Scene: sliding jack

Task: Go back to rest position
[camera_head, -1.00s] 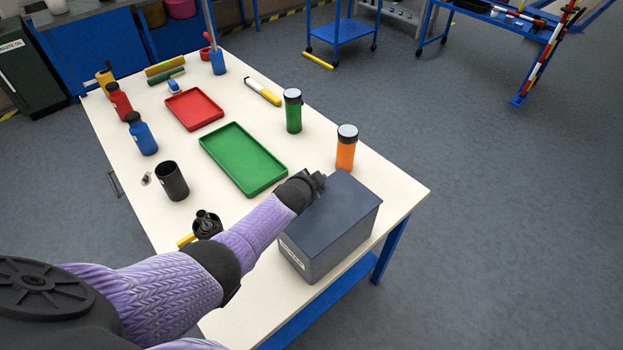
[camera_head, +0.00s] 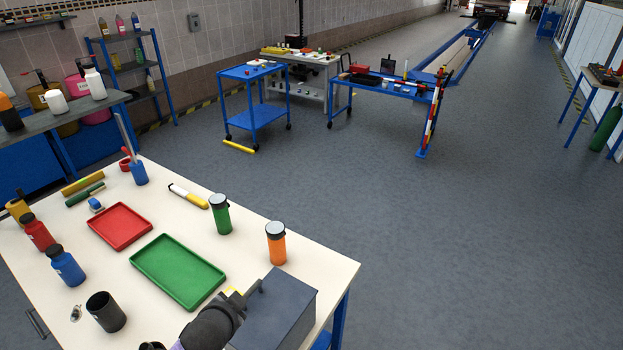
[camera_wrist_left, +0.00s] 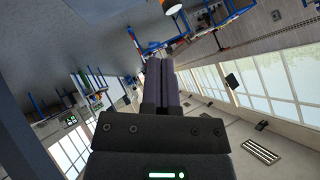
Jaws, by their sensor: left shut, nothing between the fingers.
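My left gripper (camera_head: 253,289) shows at the bottom of the head view, beside and partly in front of the dark grey box (camera_head: 284,302) at the near right of the table. Its fingers are together and empty in the left wrist view (camera_wrist_left: 162,78). I cannot tell whether it touches the box. My right gripper is in neither view.
The white table (camera_head: 200,205) bears a green tray (camera_head: 178,270), a red tray (camera_head: 120,226), a green bottle (camera_head: 220,214), an orange bottle (camera_head: 276,243) and a black cup (camera_head: 106,312). Open floor lies right of the table.

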